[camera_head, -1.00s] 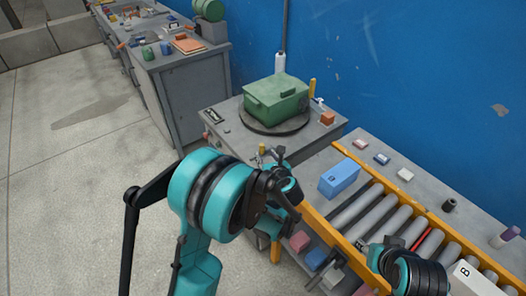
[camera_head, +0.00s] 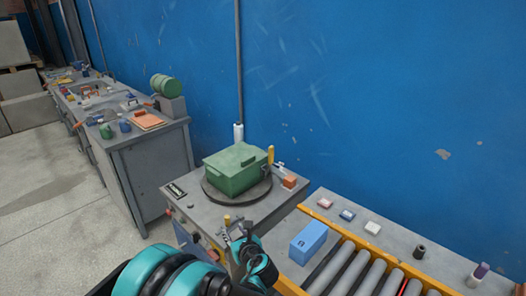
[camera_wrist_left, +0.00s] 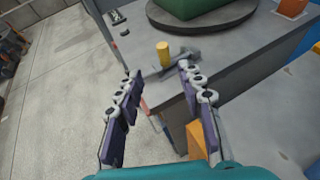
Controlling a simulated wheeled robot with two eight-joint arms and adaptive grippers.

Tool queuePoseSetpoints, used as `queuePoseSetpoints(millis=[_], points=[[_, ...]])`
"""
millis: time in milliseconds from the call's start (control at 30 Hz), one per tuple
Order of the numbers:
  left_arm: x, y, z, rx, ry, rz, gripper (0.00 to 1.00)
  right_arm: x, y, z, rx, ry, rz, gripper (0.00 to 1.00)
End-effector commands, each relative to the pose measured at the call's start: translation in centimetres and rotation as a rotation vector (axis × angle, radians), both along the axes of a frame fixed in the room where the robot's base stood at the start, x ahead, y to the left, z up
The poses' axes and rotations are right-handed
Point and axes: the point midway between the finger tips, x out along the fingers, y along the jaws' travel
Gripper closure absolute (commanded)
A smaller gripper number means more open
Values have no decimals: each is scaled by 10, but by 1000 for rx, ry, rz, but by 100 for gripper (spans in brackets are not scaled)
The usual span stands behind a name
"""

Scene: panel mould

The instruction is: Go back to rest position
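My left gripper (camera_head: 236,232) is at the front edge of the grey stand with the turntable, low in the head view. In the left wrist view the left gripper (camera_wrist_left: 158,80) has its two fingers spread apart with nothing between them. Beyond the fingertips, a hammer-like tool (camera_wrist_left: 183,57) and a yellow cylinder (camera_wrist_left: 163,54) show on the stand's top. A green box (camera_head: 236,169) sits on the dark round turntable (camera_head: 262,190). My right gripper is not in view.
A roller conveyor with a yellow rail (camera_head: 288,284) lies at the lower right, with a blue box (camera_head: 308,242) beside the rollers. Small items lie on the grey ledge by the blue wall (camera_head: 400,110). A grey workbench (camera_head: 150,165) stands to the left. The floor (camera_head: 50,235) is clear.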

Motion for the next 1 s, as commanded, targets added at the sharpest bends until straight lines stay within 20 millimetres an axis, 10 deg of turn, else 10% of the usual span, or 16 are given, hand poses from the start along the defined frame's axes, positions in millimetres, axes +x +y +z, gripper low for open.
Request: queuePoseSetpoints(millis=[167, 500, 1000], points=[[-19, 16, 16, -234, -47, 113, 62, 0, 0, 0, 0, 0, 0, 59], [-123, 49, 52, -1163, -265, 693, 62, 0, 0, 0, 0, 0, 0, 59], [-261, 27, 55, -2101, -549, 1643, 62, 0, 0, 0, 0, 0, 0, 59]])
